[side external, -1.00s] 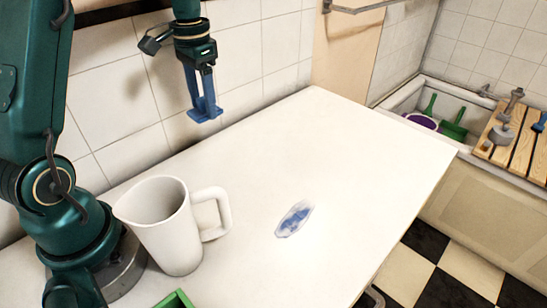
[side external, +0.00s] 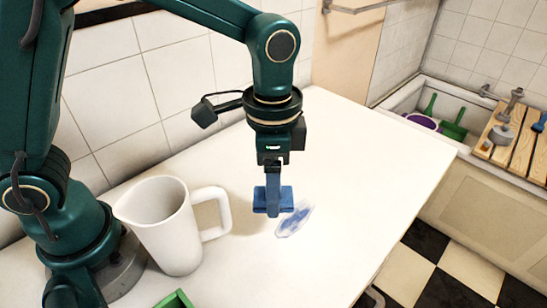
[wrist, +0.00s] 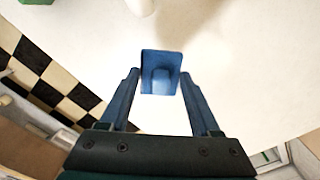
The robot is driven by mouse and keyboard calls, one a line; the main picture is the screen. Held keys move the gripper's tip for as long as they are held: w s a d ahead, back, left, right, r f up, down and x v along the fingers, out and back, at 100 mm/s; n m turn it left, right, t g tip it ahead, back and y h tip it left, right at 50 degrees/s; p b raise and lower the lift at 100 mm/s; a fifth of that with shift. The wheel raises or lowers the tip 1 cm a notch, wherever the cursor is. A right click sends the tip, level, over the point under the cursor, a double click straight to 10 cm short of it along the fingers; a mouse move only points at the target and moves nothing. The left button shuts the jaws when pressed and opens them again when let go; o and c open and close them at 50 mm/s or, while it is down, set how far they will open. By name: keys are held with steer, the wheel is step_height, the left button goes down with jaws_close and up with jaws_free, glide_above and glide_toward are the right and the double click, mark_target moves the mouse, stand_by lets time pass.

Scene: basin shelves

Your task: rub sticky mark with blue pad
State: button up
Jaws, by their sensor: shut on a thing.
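The sticky mark (side external: 297,222) is a blue smear with a pale rim on the white worktop (side external: 370,170). My gripper (side external: 273,208) points down and is shut on the blue pad (side external: 287,196). In the side view, the pad is at the mark's upper left and overlaps its edge. I cannot tell whether the pad touches the worktop. In the wrist view, the pad (wrist: 161,60) sits between the two blue fingers (wrist: 160,98). I cannot make out the mark in the wrist view.
A white jug (side external: 165,228) stands left of my gripper, its handle towards the pad. A green object (side external: 176,300) shows at the bottom edge. The worktop right of the mark is clear. A basin (side external: 405,98) with green tools and a wooden rack (side external: 522,150) are far right.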

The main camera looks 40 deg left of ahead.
mark_target(275, 238)
steer(key=shift+s+d+m, duration=0.3)
steer(key=shift+s+d, duration=0.15)
steer(key=shift+d, duration=0.3)
steer(key=shift+f, duration=0.1)
steer(key=shift+s+f, duration=0.1)
steer(key=shift+f, duration=3.7)
steer(key=shift+w, duration=0.4)
steer(key=shift+c, duration=0.5)
steer(key=shift+w+f, duration=0.2)
steer(key=shift+w, duration=0.2)
steer(key=shift+w+r, duration=0.1)
steer(key=shift+w, duration=4.45)
steer(key=shift+s, duration=5.15)
steer(key=shift+s+r, duration=0.15)
step_height(275, 238, up, 7)
steer(key=shift+f, duration=0.1)
steer(key=shift+r, duration=0.5)
